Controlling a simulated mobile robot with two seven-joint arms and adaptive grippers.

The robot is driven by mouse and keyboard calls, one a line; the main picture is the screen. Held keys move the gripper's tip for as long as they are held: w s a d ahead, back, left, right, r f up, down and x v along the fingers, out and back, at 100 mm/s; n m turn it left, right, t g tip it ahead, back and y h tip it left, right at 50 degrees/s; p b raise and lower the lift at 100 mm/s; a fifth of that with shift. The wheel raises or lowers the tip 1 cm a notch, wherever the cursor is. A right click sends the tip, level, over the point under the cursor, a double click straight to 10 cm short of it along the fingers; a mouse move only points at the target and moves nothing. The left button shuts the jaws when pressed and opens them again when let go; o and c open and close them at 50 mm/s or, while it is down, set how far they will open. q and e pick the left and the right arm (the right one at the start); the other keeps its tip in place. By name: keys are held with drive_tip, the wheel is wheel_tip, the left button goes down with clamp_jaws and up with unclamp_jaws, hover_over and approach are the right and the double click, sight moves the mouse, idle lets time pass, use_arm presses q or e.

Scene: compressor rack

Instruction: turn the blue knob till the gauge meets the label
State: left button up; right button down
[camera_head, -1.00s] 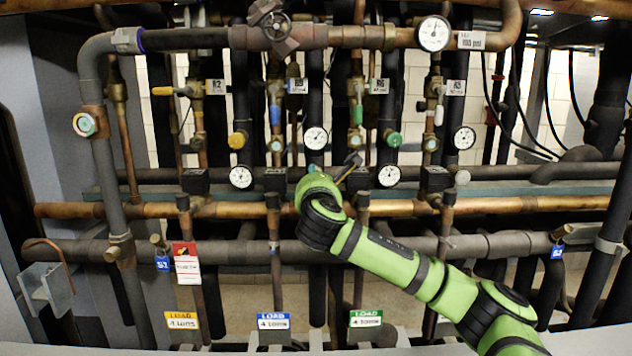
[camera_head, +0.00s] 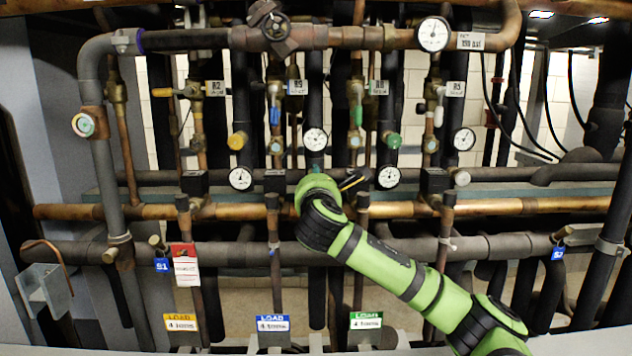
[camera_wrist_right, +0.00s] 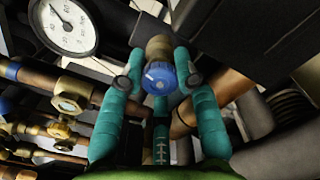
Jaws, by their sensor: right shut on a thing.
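The blue knob (camera_wrist_right: 158,79) sits on a brass valve stem in the right wrist view. My right gripper (camera_wrist_right: 159,68) has its teal fingers on both sides of the knob and is shut on it. In the head view my green right wrist (camera_head: 318,190) hides the knob and most of the gripper. A white round gauge (camera_wrist_right: 65,25) is at the upper left of the wrist view. The blue-topped load label (camera_head: 272,323) hangs at the bottom; its small print is too blurred to read. My left gripper is not in view.
Several dial gauges sit on the rack, including one (camera_head: 241,178) left of my wrist and one (camera_head: 388,177) right of it. Yellow (camera_head: 237,141) and green (camera_head: 392,139) knobs are above. A copper pipe (camera_head: 100,211) crosses behind my arm.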

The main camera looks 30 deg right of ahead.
drive_tip(key=c, duration=0.9)
unclamp_jaws()
drive_tip(key=shift+f, duration=0.25)
drive_tip(key=shift+w, duration=0.15)
drive_tip(key=shift+r, duration=0.1)
drive_tip(key=v, duration=1.2)
